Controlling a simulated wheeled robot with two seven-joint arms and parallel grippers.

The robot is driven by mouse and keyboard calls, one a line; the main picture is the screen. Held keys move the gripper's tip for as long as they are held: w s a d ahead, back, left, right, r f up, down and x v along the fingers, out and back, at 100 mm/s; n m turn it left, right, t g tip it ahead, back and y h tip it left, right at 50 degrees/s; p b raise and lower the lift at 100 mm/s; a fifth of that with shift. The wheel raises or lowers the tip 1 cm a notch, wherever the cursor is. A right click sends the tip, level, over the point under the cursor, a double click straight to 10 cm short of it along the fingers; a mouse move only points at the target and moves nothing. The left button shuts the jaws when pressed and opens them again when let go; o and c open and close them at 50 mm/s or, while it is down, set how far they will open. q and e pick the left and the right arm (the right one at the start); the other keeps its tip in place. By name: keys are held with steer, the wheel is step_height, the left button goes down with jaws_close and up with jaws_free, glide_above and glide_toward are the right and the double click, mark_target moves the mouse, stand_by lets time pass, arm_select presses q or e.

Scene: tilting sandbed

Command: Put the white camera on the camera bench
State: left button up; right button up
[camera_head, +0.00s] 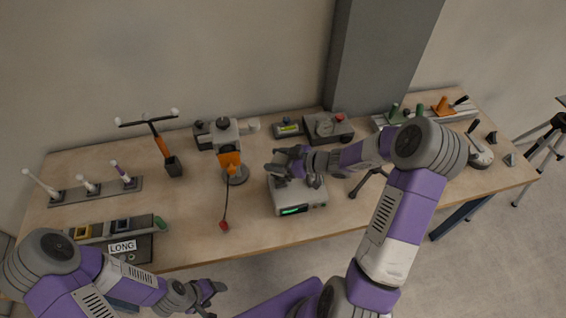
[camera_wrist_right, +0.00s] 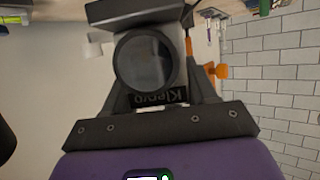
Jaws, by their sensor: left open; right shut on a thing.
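My right gripper (camera_head: 290,166) is shut above the pale box with the green display (camera_head: 298,208), near the middle of the table. In the right wrist view a round dark lens with upside-down lettering, apparently the camera (camera_wrist_right: 147,62), shows between the fingers. In the head view the held thing is mostly hidden by the gripper, and I cannot tell whether it touches the box. My left gripper (camera_head: 207,292) is open and empty in front of the table's front edge. I cannot tell which thing is the camera bench.
A pale device with a black knob (camera_head: 224,132) stands behind an orange piece on a round base (camera_head: 237,174). A T-handled tool (camera_head: 162,145) and a rack of white-topped sticks (camera_head: 98,191) are at left. A tray labelled LONG (camera_head: 142,246) lies front left. A grey column rises behind.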

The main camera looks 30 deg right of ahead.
steer(key=w+d+r+m+t+h+b, duration=0.2)
steer(key=w+d+r+m+h, duration=0.15)
steer(key=d, duration=0.45)
steer(key=w+d+r+m+t+h+b, duration=0.1)
steer(key=w+d+r+m+h+b, duration=0.2)
steer(key=d, duration=0.5)
steer(key=f+b, duration=0.2)
steer(key=f, duration=0.3)
steer(key=f+b, duration=0.3)
steer(key=f, duration=0.3)
steer(key=f+b, duration=0.3)
steer(key=f, duration=0.3)
steer(key=shift+w+d, duration=0.15)
steer(key=shift+w, duration=0.15)
steer(key=shift+r, duration=0.1)
steer(key=o, duration=1.1)
steer(key=shift+f, duration=0.2)
